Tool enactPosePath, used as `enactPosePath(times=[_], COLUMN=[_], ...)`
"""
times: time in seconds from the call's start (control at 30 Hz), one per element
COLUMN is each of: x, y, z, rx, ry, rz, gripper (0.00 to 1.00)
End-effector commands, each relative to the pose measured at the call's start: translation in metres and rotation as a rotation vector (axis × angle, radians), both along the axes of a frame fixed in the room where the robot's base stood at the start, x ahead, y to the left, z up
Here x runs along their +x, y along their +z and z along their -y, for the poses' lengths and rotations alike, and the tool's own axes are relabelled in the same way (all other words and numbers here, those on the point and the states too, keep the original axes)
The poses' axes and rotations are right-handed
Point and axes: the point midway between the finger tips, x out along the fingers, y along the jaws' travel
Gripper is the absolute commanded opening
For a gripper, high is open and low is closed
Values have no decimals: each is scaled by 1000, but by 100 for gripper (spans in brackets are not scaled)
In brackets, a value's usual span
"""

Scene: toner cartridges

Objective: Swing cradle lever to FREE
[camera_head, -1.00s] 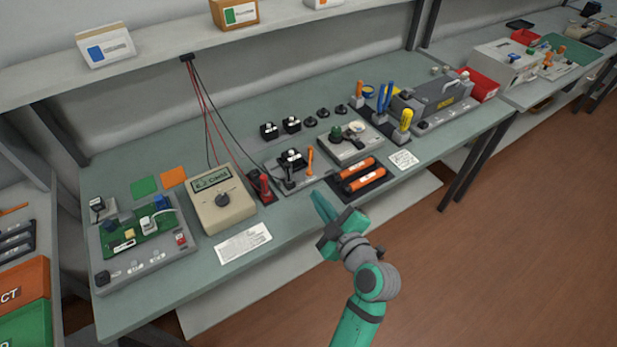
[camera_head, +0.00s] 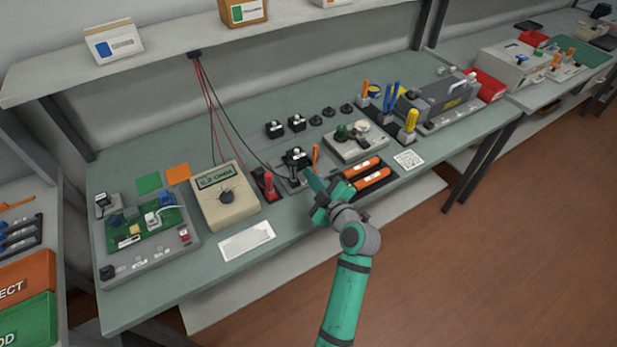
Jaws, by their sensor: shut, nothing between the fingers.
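A small grey cradle (camera_head: 291,181) sits near the front middle of the bench and holds a black part (camera_head: 296,158) with a pale top. An upright orange lever (camera_head: 316,153) stands at the cradle's right side. My teal gripper (camera_head: 310,174) is shut and empty, its fingertips pointing up and left at the cradle's front right, just below the lever in the picture. The gripper hides the lever's lower end and part of the cradle. I cannot tell whether the fingers touch the lever. No FREE marking is readable.
Two orange-and-black cartridges (camera_head: 368,173) lie close to the right of my gripper. A red-and-black probe holder (camera_head: 267,184) and a beige meter (camera_head: 225,196) with cables stand to the left. A white paper (camera_head: 247,241) lies at the front edge.

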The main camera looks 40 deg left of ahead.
Motion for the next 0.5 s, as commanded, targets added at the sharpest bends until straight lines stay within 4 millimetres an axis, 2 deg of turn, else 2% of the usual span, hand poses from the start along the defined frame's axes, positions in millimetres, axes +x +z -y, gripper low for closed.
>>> enactPosePath(times=[0.17,0.5], x=[7,7], y=[-6,-6], z=[3,3], rx=[1,1], ry=[-1,0], rz=[0,1], gripper=[0,0])
